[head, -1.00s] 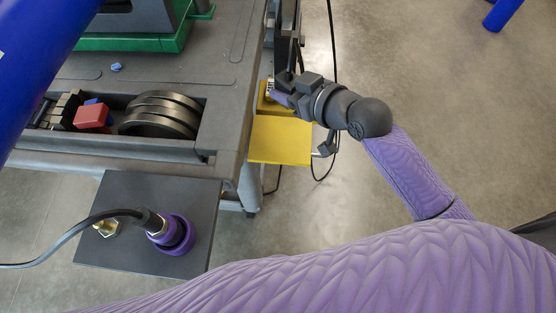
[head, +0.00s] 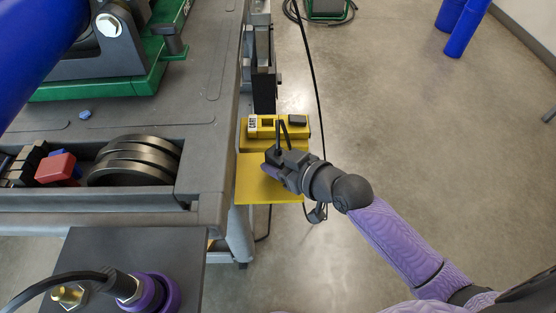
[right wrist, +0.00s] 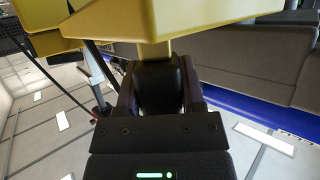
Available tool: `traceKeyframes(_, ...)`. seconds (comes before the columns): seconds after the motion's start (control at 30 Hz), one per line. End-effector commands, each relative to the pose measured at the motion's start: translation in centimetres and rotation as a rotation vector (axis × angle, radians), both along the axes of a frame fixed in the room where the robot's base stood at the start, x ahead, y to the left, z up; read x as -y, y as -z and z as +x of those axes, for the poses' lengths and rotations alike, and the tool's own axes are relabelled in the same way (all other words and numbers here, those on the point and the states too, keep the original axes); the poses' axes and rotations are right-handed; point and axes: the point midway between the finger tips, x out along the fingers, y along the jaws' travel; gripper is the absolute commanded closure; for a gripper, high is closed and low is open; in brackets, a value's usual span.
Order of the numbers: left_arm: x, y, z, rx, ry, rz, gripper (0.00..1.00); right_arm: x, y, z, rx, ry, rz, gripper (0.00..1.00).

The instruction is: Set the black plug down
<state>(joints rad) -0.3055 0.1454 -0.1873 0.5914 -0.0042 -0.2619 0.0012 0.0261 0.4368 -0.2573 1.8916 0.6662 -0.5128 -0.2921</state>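My right gripper (head: 272,165) is over the flat yellow plate at the cart's right side, in the head view. In the right wrist view, a black plug (right wrist: 160,85) sits between the two fingers, and the right gripper (right wrist: 158,80) is shut on it. The plug's far end is close under a yellow surface (right wrist: 150,22); I cannot tell whether they touch. In the head view the plug is hidden by the gripper. The yellow plate (head: 262,190) is bare in front of the gripper. My left gripper is not in view.
A yellow block (head: 264,133) with a label and a small black piece (head: 297,120) stands behind the plate. A black cable (head: 314,80) hangs just right of it. The grey cart (head: 190,110) is at left, with black discs (head: 135,160) in its tray. Open floor lies right.

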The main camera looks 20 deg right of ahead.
Motion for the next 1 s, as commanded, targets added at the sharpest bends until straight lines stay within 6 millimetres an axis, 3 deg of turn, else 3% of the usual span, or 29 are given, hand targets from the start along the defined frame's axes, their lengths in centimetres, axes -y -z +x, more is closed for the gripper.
traceKeyframes(0.03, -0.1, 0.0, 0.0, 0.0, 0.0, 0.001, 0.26, 0.0, 0.0, 0.0, 0.0, 0.0, 0.0, 0.4)
traceKeyframes(0.17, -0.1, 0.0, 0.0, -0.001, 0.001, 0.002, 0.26, 0.0, 0.0, 0.0, 0.0, 0.0, 0.0, 0.15)
traceKeyframes(0.5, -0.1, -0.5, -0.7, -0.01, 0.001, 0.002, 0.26, 0.2, -0.6, -0.3, 0.001, 0.0, 0.0, 0.15)
traceKeyframes(1.0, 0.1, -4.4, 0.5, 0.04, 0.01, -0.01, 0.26, 5.0, -4.8, -9.1, -0.001, -0.001, -0.001, 0.15)
